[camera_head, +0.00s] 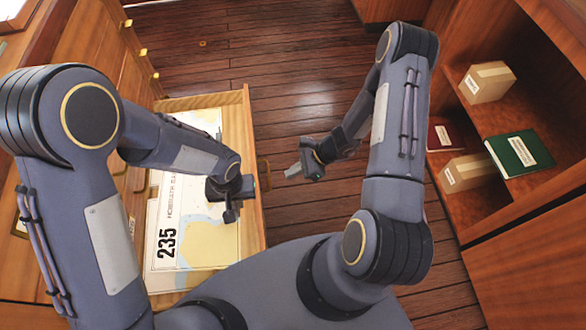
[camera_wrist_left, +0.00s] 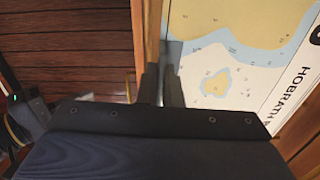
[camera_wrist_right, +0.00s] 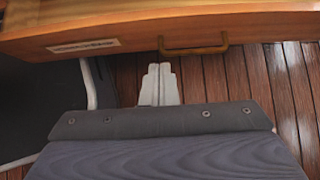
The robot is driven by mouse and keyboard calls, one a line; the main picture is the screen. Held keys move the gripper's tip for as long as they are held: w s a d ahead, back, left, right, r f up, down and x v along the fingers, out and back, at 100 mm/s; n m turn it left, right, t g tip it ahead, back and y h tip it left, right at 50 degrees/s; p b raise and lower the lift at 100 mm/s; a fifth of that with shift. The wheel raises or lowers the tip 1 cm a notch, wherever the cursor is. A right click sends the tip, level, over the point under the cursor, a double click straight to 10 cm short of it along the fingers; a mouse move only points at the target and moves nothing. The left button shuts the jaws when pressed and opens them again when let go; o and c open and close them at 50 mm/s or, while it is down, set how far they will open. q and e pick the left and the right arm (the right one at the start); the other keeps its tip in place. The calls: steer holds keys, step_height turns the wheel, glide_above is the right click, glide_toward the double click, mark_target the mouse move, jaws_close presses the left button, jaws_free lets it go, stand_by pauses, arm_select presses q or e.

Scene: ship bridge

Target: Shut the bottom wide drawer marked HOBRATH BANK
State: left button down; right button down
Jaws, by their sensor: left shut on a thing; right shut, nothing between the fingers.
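The wide drawer (camera_head: 248,125) stands pulled out from the cabinet at the left of the head view. It holds a chart (camera_head: 190,250) marked 235, with the start of the name HOBRATH readable. My left gripper (camera_head: 238,203) is at the drawer's front wall; in the left wrist view its fingers (camera_wrist_left: 160,85) are shut on the top of that wall (camera_wrist_left: 151,35). My right gripper (camera_head: 294,171) is shut and empty, out in front of the drawer. The right wrist view shows the drawer's front with a brass handle (camera_wrist_right: 194,49) and a small label (camera_wrist_right: 83,46), too small to read.
Other closed drawers with brass handles (camera_head: 141,52) line the cabinet at the left. A wooden shelf (camera_head: 475,212) at the right holds two cartons (camera_head: 487,82), a green book (camera_head: 519,153) and a dark red book (camera_head: 445,135). The plank floor (camera_head: 290,85) between is clear.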

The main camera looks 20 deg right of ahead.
mark_target(268, 190)
arm_select(q)
steer(key=shift+f+b, duration=0.5)
steer(key=shift+f, duration=0.3)
arm_select(e)
steer(key=a+f, duration=0.1)
steer(key=a, duration=0.1)
steer(key=w+a+f, duration=0.1)
steer(key=a, duration=0.2)
steer(key=w+a+f, duration=0.1)
steer(key=a+f, duration=0.1)
steer(key=a, duration=0.1)
steer(key=shift+w+f, duration=0.1)
steer(key=shift+w, duration=0.05)
steer(key=shift+w+a, duration=0.1)
